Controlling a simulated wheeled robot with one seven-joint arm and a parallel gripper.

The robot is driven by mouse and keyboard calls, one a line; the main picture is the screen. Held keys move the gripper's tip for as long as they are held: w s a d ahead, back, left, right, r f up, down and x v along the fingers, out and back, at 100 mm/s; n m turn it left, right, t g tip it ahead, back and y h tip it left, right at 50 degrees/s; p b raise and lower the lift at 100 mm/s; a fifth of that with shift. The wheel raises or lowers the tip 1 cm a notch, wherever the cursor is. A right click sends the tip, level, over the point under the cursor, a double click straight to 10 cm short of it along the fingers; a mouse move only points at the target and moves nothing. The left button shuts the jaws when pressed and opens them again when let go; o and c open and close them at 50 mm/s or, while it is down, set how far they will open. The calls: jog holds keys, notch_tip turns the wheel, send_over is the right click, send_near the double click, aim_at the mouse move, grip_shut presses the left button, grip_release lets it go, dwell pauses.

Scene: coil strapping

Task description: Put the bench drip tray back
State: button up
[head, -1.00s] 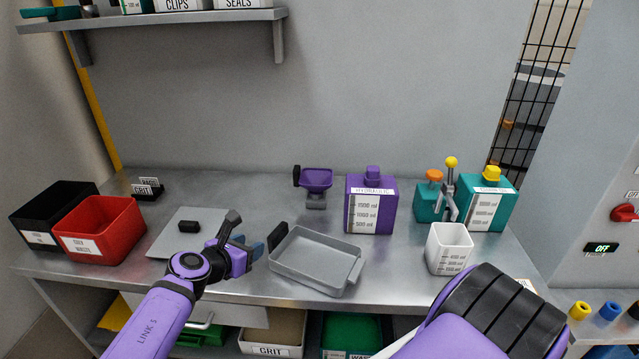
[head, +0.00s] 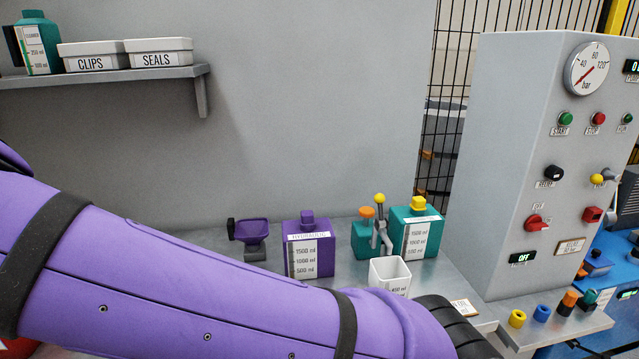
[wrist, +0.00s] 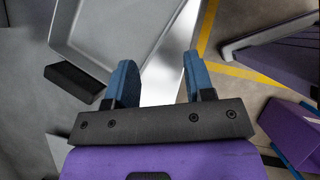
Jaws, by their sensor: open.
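The grey drip tray (wrist: 112,28) shows at the upper left of the wrist view, a shallow rectangular pan with a raised rim. In the head view it is hidden behind my purple arm. My gripper (wrist: 158,66) is open with its two blue fingers apart and nothing between them. The left finger appears close to the tray's near rim; I cannot tell whether it touches. A bright strip of bench surface and its edge lie between the fingers. My gripper itself is out of the head view.
A control panel (head: 560,150) is at the right. A black block (wrist: 76,82) lies by the tray. Floor shows beyond the bench edge.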

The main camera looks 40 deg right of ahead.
jog(key=s+d+r+m+y, duration=0.2)
jog(key=r+m+y, duration=0.1)
jog(key=r, duration=0.5)
jog(key=s+d+r+m+t+y, duration=0.1)
jog(key=s+r+m+y, duration=0.15)
jog(key=r, duration=0.45)
jog(key=s+d+r+m+y, duration=0.2)
jog(key=r+m, duration=0.2)
jog(key=r, duration=0.4)
jog(key=s+d+r+m+t, duration=0.2)
jog(key=s+r, duration=0.4)
jog(key=s+d+r+m+t+h, duration=0.1)
jog(key=s+d+r+m+t, duration=0.1)
jog(key=s+r, duration=0.4)
jog(key=shift+d+r+m+t, duration=0.2)
jog(key=shift+d+m+t, duration=0.2)
jog(key=shift+m+t, duration=0.35)
